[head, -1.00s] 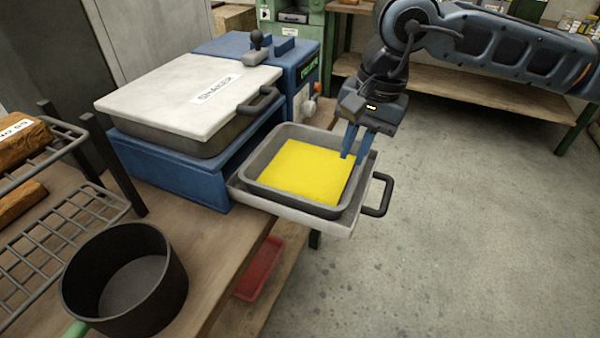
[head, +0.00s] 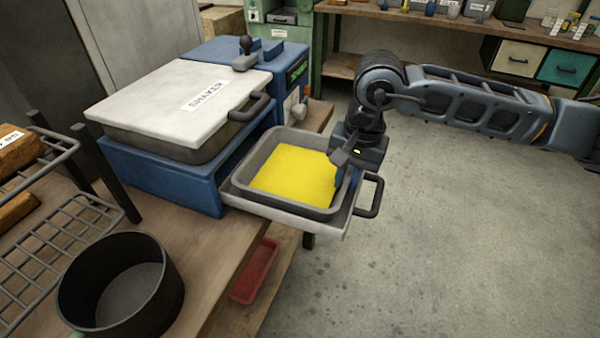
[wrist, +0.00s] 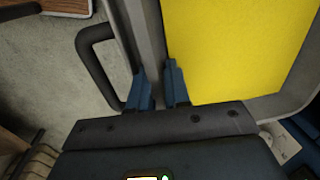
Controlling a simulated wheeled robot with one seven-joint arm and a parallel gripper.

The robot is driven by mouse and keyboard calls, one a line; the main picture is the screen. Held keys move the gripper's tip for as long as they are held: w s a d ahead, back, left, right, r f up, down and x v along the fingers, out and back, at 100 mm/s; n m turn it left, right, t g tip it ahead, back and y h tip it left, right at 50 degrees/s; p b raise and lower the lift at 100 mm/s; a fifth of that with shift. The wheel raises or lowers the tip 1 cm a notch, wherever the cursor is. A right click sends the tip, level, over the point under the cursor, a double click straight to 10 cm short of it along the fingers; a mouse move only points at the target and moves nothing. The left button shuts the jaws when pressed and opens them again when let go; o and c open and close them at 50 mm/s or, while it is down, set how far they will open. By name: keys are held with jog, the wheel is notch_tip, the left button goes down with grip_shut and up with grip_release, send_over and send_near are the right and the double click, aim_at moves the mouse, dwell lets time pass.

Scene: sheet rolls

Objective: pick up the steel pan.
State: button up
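The steel pan (head: 262,198) is a grey, shallow, square-cornered pan with a flat yellow sheet inside. It sits on a pale pulled-out drawer (head: 232,198) with a dark handle, at the front of the blue shaker. My gripper (head: 346,184) is down at the pan's right side. In the wrist view, the blue fingertips of my gripper (wrist: 160,82) stand on either side of the pan's wall (wrist: 151,30), with a narrow gap between them. I cannot tell whether they press on the wall. The yellow filling (wrist: 235,45) lies to the right of the fingers.
The blue shaker (head: 165,180) with its white lid (head: 175,100) stands left of the pan. A dark round pot (head: 120,285) and a wire rack (head: 60,235) are at the lower left. A red tray (head: 255,270) lies below. Open concrete floor is to the right.

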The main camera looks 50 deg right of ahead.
grip_shut()
jog(key=shift+r, duration=0.15)
dwell(0.4)
